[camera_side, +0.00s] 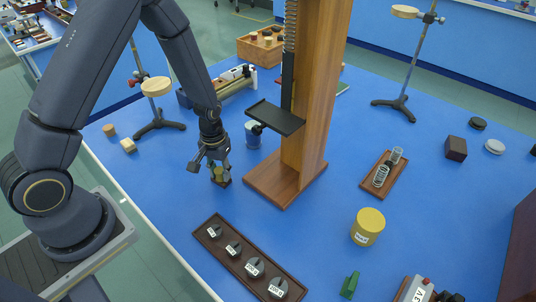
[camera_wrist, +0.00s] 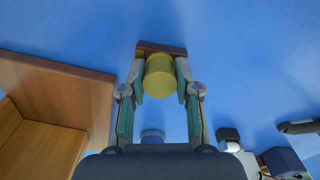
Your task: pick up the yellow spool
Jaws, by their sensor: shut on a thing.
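The yellow spool (camera_wrist: 160,80) sits between the two fingers of my gripper (camera_wrist: 160,72) in the wrist view. The fingers are shut on its sides. A dark brown piece (camera_wrist: 160,47) shows just past it; I cannot tell whether it is part of the spool. In the side view the spool (camera_side: 219,173) is small and partly hidden by my gripper (camera_side: 214,169), low over the blue bench left of the wooden column. I cannot tell whether it touches the bench.
The wooden column (camera_side: 318,90) and its base (camera_side: 286,180) stand close to the right. A tray of weights (camera_side: 240,250) lies in front. A ring stand (camera_side: 158,110) is behind left. The bench between jar and column is clear.

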